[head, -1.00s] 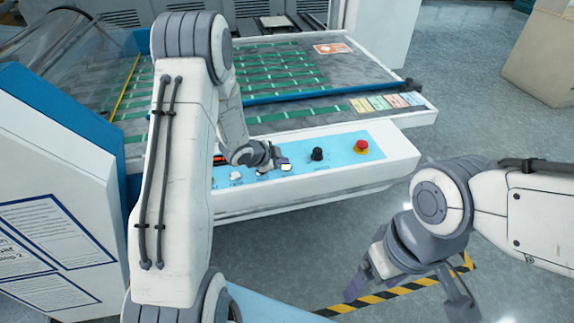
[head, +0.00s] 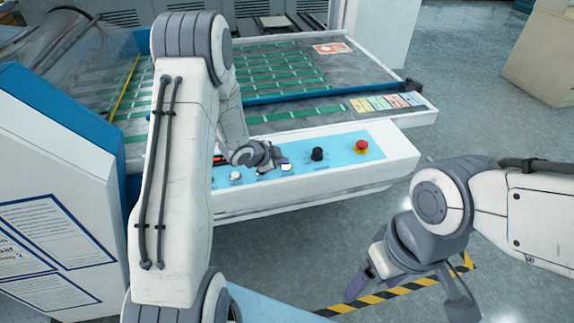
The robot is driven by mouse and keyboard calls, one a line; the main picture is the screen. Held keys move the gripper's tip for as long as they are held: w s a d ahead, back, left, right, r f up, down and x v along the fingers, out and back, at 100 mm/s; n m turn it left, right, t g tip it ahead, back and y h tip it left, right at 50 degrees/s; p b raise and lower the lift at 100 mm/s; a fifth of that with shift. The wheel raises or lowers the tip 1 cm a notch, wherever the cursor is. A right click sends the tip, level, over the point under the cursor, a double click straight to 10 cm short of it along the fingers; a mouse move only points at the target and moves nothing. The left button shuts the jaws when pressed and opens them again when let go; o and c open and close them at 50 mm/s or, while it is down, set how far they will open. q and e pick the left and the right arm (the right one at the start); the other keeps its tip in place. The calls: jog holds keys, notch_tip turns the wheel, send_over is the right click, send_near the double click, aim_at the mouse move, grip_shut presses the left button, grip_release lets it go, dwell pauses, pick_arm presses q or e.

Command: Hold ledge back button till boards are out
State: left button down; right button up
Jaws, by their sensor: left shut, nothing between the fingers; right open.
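The light-blue control panel (head: 335,158) lies along the front edge of the machine. It carries a red emergency knob (head: 361,146), a black knob (head: 317,154), a lit button (head: 286,167) and a white button (head: 236,177). My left gripper (head: 272,162) is shut and empty, with its tips down at the panel beside the lit button; I cannot tell which button it touches. My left arm hides the panel's left end. My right gripper (head: 408,295) is open and empty, low over the floor in front of the machine. I make out no separate boards.
The machine's bed (head: 270,75) has green strips and a blue bar (head: 310,92) across it. A white side housing (head: 50,210) stands at the left. Black-and-yellow tape (head: 390,293) marks the floor. Floor to the right is clear up to a beige box (head: 555,55).

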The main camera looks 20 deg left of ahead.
aim_at(283, 168)
pick_arm(q)
jog(key=shift+r, duration=0.1)
dwell(0.4)
jog(key=shift+r+p, duration=0.75)
notch_tip(283, 168, up, 5)
jog(key=p, duration=0.4)
dwell(0.4)
